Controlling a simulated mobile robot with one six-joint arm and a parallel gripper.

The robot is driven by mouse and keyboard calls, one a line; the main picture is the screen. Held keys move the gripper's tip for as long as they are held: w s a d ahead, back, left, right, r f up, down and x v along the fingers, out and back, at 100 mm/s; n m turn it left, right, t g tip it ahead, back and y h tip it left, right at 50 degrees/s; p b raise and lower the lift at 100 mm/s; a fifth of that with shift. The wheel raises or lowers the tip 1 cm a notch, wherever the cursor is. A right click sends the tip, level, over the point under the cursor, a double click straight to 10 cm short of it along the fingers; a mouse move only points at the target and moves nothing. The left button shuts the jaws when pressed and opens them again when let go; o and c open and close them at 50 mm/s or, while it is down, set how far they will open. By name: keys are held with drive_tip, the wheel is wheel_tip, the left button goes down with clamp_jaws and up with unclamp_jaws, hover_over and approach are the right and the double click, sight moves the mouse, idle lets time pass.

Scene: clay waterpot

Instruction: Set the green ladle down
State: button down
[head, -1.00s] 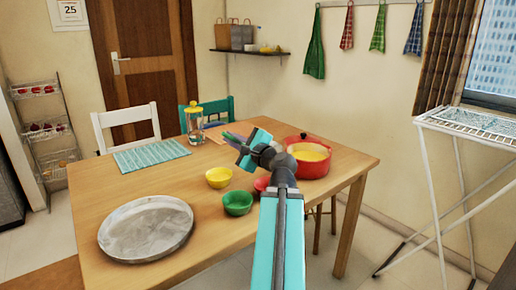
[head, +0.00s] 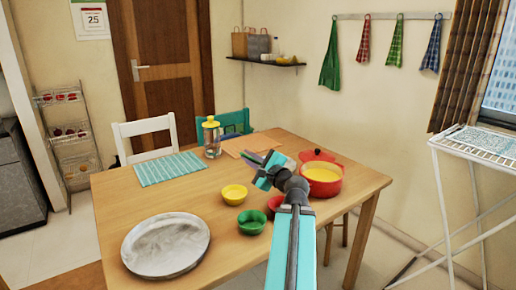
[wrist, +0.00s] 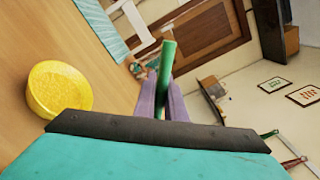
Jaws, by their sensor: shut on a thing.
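My gripper (head: 258,158) is raised over the table (head: 205,205), left of the red pot. In the wrist view its two purple fingers (wrist: 163,105) are shut on the green ladle (wrist: 167,62). A straight green length of the ladle sticks out beyond the fingertips. Its bowl end cannot be made out, and the ladle is hard to pick out in the head view.
The red pot (head: 323,188) holds yellow contents, with a red lid (head: 316,155) behind. Yellow (head: 234,195), green (head: 252,224) and red (head: 274,205) bowls stand near my arm. A grey round tray (head: 165,246), striped mat (head: 170,168) and jar (head: 212,140) are to the left.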

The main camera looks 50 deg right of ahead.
drive_tip(key=shift+d+r+p, duration=0.15)
drive_tip(key=shift+d+p, duration=0.05)
drive_tip(key=shift+p, duration=0.4)
drive_tip(key=w+d+f+b, duration=0.1)
drive_tip(key=w+d, duration=0.4)
drive_tip(key=d, duration=0.6)
drive_tip(key=shift+w+f+b, duration=0.25)
drive_tip(key=shift+w+b, duration=0.1)
drive_tip(key=shift+w+d+f+b, duration=0.1)
drive_tip(key=shift+d+f+b, duration=0.1)
drive_tip(key=shift+f, duration=0.7)
drive_tip(key=shift+w+d+f+b, duration=0.1)
drive_tip(key=shift+d+f+b, duration=0.1)
drive_tip(key=shift+f, duration=0.85)
drive_tip(key=c, duration=1.8)
unclamp_jaws()
drive_tip(key=shift+s+r, duration=0.1)
drive_tip(key=shift+r, duration=0.1)
